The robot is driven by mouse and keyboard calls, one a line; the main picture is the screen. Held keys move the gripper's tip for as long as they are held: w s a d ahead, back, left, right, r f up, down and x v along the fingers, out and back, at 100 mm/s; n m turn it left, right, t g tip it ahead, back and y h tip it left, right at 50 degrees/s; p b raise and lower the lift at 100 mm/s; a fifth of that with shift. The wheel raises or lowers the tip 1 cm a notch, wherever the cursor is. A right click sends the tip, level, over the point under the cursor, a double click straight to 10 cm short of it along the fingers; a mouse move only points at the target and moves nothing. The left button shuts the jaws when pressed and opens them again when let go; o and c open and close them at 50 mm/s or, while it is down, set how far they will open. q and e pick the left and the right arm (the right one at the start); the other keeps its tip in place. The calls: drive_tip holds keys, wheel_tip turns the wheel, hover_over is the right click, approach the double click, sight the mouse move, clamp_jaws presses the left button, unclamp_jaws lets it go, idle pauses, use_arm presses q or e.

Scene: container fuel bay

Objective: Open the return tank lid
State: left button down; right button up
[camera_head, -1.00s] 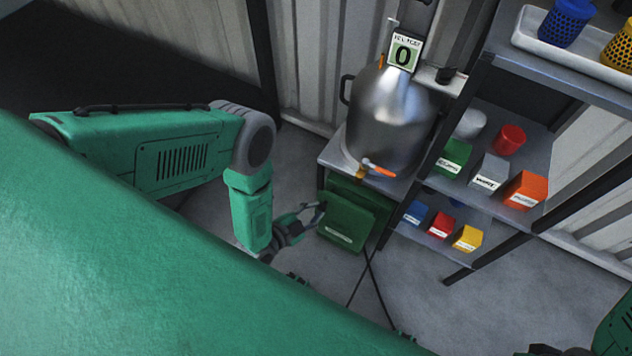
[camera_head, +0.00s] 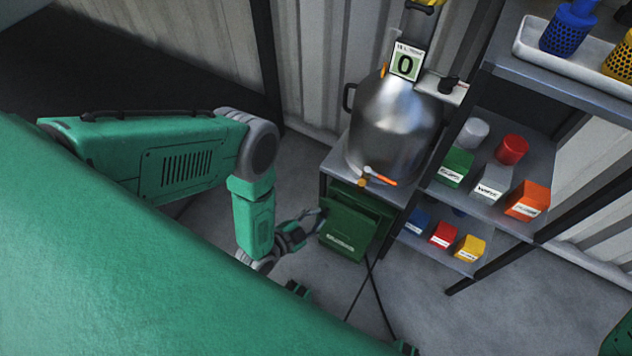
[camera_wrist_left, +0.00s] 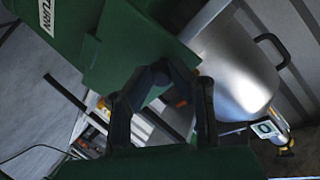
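The return tank is a green box (camera_head: 341,241) under the steel tank in the head view, with a white label on its front. In the left wrist view its label reads RETURN (camera_wrist_left: 46,15). A green panel (camera_wrist_left: 140,40), apparently its lid, fills the upper middle there; how far it is tilted I cannot tell. My left gripper (camera_head: 318,214) is at the box's upper left edge. My right gripper is out of view.
A steel tank (camera_head: 393,130) with an orange-handled tap (camera_head: 380,178) stands above the box. A shelf rack with coloured containers (camera_head: 490,185) is close on the right. Dark cables (camera_head: 372,290) run across the floor. Floor to the left of the box is open.

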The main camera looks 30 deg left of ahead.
use_arm(q)
drive_tip(key=c, duration=1.3)
unclamp_jaws()
drive_tip(key=shift+s+d+f+g+h, duration=0.3)
drive_tip(key=shift+s+d+f+g, duration=0.1)
drive_tip(key=shift+s+d+f, duration=0.3)
drive_tip(key=shift+c, duration=0.2)
drive_tip(key=shift+o, duration=0.2)
drive_tip(key=shift+w, duration=0.35)
drive_tip(key=shift+r, duration=0.1)
drive_tip(key=shift+w+a+r, duration=0.1)
drive_tip(key=shift+a+r, duration=0.05)
drive_tip(key=shift+a, duration=0.15)
drive_tip(key=s+a+p, duration=0.1)
drive_tip(key=s+a, duration=0.1)
drive_tip(key=s, duration=0.5)
drive_tip(key=s+a+p, duration=0.1)
drive_tip(key=s+a, duration=0.1)
drive_tip(key=s, duration=0.6)
drive_tip(key=shift+a+f+p, duration=0.3)
drive_tip(key=shift+a, duration=0.1)
drive_tip(key=shift+s, duration=0.1)
drive_tip(key=shift+s, duration=0.1)
